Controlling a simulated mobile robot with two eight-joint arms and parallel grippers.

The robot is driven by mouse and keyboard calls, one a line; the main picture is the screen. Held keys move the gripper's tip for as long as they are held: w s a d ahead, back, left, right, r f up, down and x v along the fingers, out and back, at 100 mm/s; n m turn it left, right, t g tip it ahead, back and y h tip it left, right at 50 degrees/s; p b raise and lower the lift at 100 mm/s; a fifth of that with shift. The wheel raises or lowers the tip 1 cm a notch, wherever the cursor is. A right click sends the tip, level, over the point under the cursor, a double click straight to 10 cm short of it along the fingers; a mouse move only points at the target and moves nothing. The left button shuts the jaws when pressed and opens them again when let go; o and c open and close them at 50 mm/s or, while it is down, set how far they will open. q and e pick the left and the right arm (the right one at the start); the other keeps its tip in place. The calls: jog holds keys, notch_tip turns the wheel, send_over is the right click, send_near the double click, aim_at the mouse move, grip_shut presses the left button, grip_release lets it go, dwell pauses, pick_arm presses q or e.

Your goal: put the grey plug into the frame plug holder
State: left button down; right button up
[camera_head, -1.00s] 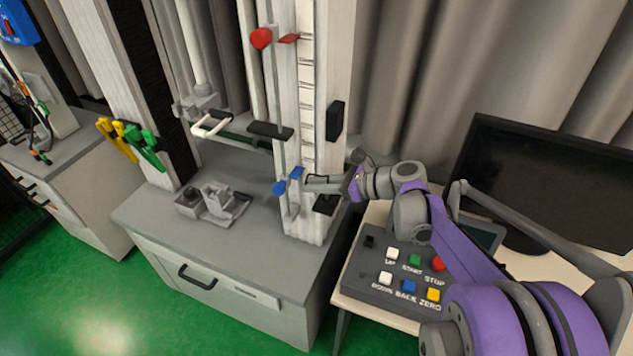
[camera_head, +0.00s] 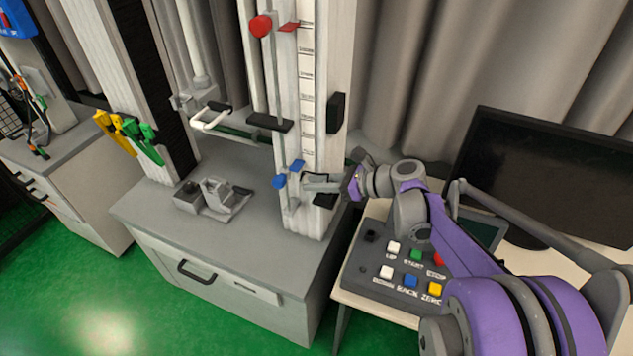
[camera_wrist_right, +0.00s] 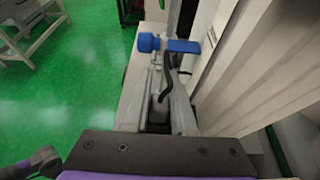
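My right gripper (camera_head: 325,184) is at the front of the white frame tower (camera_head: 322,110), just below the blue clamps (camera_head: 280,181). In the right wrist view, its grey fingers (camera_wrist_right: 161,95) point away toward the blue clamp (camera_wrist_right: 160,43). A black cable (camera_wrist_right: 166,75) runs down between them to a small grey piece (camera_wrist_right: 158,108), which may be the grey plug. Whether the fingers press on it is unclear. A small black block (camera_head: 324,200) sits on the tower just below the gripper; I cannot tell whether it is the holder. My left gripper is out of view.
A grey fixture (camera_head: 213,197) stands on the cabinet top (camera_head: 250,230), left of the tower. A button panel (camera_head: 395,268) and a monitor (camera_head: 545,175) stand on the table at right. Red parts (camera_head: 261,26) and a black bar (camera_head: 270,122) sit higher on the tower.

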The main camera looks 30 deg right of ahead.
jog(key=o, duration=0.4)
jog(key=v, duration=1)
jog(key=shift+s+d+r, duration=0.2)
jog(key=shift+s+r, duration=0.05)
jog(key=s+a+f+n+g+h+p, duration=0.1)
jog(key=s+a+f+n+g+h, duration=0.2)
jog(key=a+n, duration=0.35)
jog(key=s+a+f+n+g+h+p, duration=0.1)
jog(key=s+a+f+n+g, duration=0.1)
jog(key=s+a+f+n, duration=0.35)
jog(key=s+a+f+n+h, duration=0.1)
jog(key=s+n, duration=0.1)
jog(key=n, duration=0.3)
jog(key=s+a+n+h+p, duration=0.1)
jog(key=s+n+h, duration=0.1)
jog(key=n, duration=0.3)
jog(key=s+a+f+n+h, duration=0.1)
jog(key=s+n+h, duration=0.1)
jog(key=n, duration=0.4)
jog(key=shift+s+f+p, duration=0.35)
jog(key=shift+s, duration=0.3)
